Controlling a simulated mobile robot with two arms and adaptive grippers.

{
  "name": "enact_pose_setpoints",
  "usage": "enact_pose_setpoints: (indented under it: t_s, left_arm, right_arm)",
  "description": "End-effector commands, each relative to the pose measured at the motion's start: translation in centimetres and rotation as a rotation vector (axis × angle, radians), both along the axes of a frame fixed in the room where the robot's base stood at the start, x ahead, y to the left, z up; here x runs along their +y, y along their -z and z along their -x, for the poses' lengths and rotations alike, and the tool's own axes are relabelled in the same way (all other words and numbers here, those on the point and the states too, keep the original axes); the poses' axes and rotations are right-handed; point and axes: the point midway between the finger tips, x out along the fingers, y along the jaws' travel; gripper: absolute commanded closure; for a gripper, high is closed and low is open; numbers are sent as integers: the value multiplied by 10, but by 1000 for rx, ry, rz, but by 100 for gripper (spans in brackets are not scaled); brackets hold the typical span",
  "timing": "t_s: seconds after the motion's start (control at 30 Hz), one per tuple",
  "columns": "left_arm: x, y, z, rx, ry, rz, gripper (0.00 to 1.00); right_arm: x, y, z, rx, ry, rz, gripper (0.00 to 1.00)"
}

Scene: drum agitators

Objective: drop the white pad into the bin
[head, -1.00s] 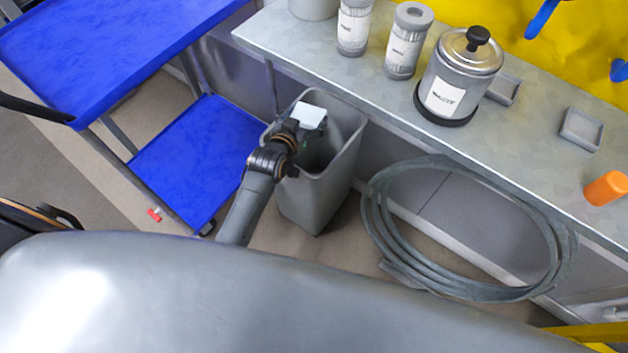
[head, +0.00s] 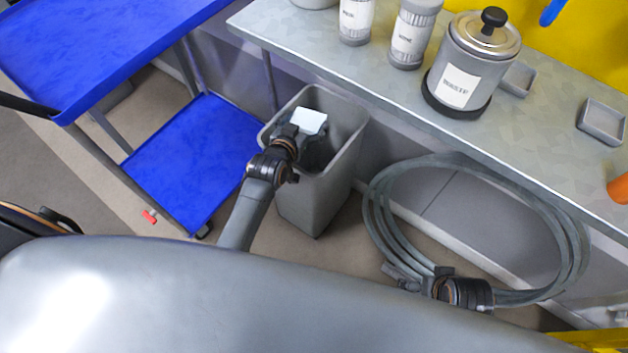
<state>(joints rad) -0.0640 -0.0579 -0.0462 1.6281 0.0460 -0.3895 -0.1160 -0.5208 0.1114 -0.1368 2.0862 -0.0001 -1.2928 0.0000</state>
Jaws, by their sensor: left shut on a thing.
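The white pad (head: 309,121) is a small flat rectangle in my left gripper (head: 297,134). My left gripper is shut on the pad at the mouth of the grey bin (head: 318,205). The bin stands upright on the floor, open at the top. The pad appears over the bin's opening, inside the outline of its rim; its exact height is hard to tell. My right gripper (head: 422,279) shows at the lower right, in front of the coiled hose. Its fingers are small and dark against the hose, so their opening is unclear.
A grey workbench (head: 400,110) runs behind the bin, bearing canisters, a lidded pot (head: 466,75) and small trays. A blue cart (head: 185,160) stands left of the bin. A coiled grey hose (head: 385,225) is at the right. A small red object (head: 150,216) lies by the cart.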

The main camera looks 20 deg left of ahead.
Motion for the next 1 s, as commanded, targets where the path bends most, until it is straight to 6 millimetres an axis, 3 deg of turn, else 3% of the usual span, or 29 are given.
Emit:
enact_pose_setpoints:
  t_s: [0.3,0.33,0.43,0.83,1.0]
  left_arm:
    - [0,0,0,0,0,0,44]
    - [0,0,0,0,0,0,19]
    - [0,0,0,0,0,0,0]
    - [0,0,2,1,0,0,0]
    - [1,-6,18,2,0,0,0]
  right_arm:
    - [0,-3,0,-2,0,1,0]
    - [0,-3,0,-2,0,1,0]
    - [0,-3,0,-2,1,0,0]
    - [0,-2,0,-1,-1,0,0]
    - [0,-2,0,-1,-1,0,0]
